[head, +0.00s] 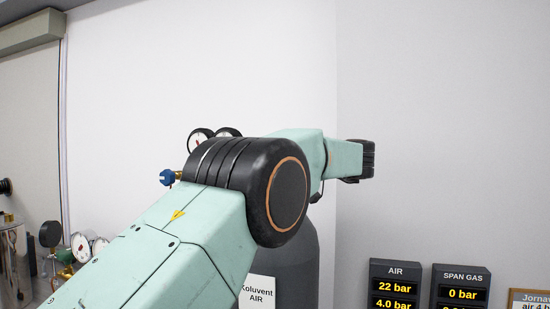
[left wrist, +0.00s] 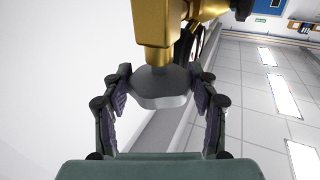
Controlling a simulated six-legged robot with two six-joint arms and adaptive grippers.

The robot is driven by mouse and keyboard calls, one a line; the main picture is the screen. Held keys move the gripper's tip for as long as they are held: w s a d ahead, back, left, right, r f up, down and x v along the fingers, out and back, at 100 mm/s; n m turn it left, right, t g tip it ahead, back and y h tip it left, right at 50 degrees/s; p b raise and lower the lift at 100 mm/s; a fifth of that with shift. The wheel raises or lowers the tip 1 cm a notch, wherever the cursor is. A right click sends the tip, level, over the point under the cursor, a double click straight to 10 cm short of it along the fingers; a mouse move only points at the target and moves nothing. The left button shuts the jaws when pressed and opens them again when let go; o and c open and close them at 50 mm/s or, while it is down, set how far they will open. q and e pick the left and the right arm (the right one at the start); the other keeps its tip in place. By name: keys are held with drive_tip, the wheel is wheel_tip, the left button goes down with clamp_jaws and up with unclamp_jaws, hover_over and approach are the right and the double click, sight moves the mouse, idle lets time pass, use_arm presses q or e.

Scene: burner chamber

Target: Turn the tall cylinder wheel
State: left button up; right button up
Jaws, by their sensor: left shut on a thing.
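The tall cylinder (head: 305,265) is dark grey and stands behind my left arm in the head view, with a label reading "Koluvent AIR". Its top and wheel are hidden there by the arm, and so are my left gripper's fingers. In the left wrist view, my left gripper (left wrist: 160,95) has its two dark fingers on either side of a grey, faceted wheel (left wrist: 160,90) and is shut on it. A brass valve body (left wrist: 155,35) rises from the wheel. My right gripper is not in view.
Two round gauges (head: 214,134) and a blue knob (head: 167,177) show just behind my arm. More gauges (head: 82,246) stand at lower left. Pressure displays, AIR (head: 395,284) and SPAN GAS (head: 461,288), are at lower right. The wall above is bare.

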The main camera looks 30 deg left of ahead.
use_arm(q)
drive_tip(key=shift+r, duration=0.35)
drive_tip(key=o, duration=1.2)
drive_tip(key=shift+d+f, duration=0.15)
drive_tip(key=shift+c, duration=0.2)
drive_tip(key=shift+f, duration=0.1)
drive_tip(key=v, duration=1.1)
drive_tip(key=shift+d, duration=0.35)
drive_tip(key=shift+s, duration=0.1)
